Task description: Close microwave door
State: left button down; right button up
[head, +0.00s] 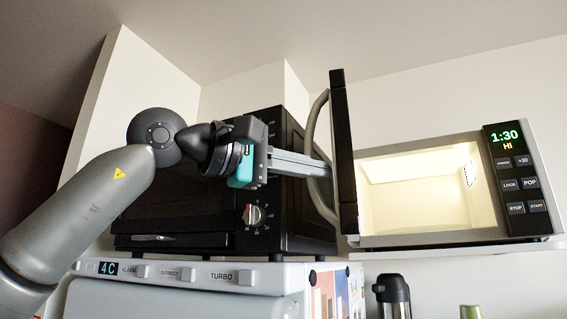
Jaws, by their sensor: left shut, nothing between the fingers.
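The microwave (450,238) sits on a shelf at the right, with its lit cavity showing. Its door (343,150) stands open at the cavity's left side and is seen nearly edge-on. A curved grey handle (312,130) is on the door's left face. My left gripper (326,170) reaches in from the left with its fingers shut and empty. The fingertips are at the handle and close to the door; I cannot tell whether they touch it. My right gripper is not in view.
A black oven with a dial (252,214) stands behind my left arm, on top of a white fridge (200,292) with a control strip. A dark flask (393,292) and a green-topped item (470,312) are below the shelf (455,251).

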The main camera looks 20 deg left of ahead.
pick_arm(q)
jog(key=shift+d, duration=0.35)
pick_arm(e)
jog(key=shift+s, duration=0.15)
